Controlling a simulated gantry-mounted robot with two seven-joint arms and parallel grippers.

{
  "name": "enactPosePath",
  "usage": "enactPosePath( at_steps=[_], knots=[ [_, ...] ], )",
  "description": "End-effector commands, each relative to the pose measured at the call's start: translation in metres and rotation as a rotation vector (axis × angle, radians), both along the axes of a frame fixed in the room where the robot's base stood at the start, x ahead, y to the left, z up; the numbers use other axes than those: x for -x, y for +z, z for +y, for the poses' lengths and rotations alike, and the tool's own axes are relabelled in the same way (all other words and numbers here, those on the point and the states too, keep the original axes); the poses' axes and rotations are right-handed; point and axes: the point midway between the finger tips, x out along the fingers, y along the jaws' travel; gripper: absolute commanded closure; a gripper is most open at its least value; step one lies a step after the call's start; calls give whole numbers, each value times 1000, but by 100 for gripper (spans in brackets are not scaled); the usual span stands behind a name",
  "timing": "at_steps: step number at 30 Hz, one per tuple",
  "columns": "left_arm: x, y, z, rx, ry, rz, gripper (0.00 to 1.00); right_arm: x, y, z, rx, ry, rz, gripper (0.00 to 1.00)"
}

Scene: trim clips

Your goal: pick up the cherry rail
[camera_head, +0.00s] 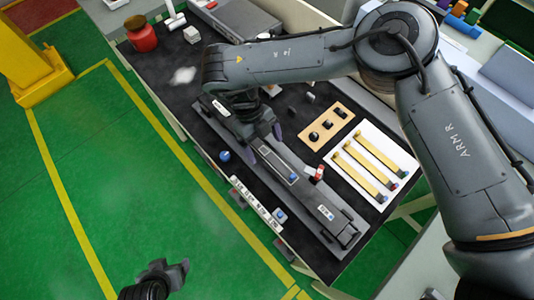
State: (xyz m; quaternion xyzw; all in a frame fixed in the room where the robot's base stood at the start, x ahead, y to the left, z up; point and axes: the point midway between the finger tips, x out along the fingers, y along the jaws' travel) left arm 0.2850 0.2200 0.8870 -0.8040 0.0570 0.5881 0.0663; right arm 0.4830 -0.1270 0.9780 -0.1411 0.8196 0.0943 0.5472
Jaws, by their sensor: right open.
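Three yellow strips that look like rails lie side by side on a white board (349,134), each with a small coloured end cap. The middle strip (367,168) has a cap that looks reddish, perhaps the cherry rail; the caps are too small to be sure. The left strip (357,178) ends in blue and the right strip (380,153) in a dark cap. My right gripper (264,144) is open, pointing down over the long dark fixture (290,176), left of the board and away from the strips. My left gripper (168,274) is over the green floor, off the table; its jaws are unclear.
A small red part (319,173) sits on the fixture near the board. A tan plate (325,131) with dark pieces lies behind it. A red jar (140,34) stands at the table's far left. A blue knob (224,156) lies by the front edge.

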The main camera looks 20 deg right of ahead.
Motion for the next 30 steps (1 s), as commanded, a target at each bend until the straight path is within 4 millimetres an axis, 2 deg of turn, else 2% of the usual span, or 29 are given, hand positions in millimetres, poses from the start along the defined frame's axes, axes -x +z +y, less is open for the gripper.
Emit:
enactPosePath(
  at_steps=[13, 23, 24, 30],
  knots=[
    [-2, -1, -2, 10, 6, -4, 32, 13, -44, -6, 1, 0, 1, 6],
    [-2, -1, -3, 13, 8, -5, 32, 15, -50, -6, 0, -1, 0, 6],
    [-2, -1, -3, 13, 8, -5, 32, 15, -50, -6, 0, -1, 0, 8],
    [-2, -1, -2, 8, 6, -5, 32, 15, -50, -6, 0, -1, 0, 39]
  ],
)
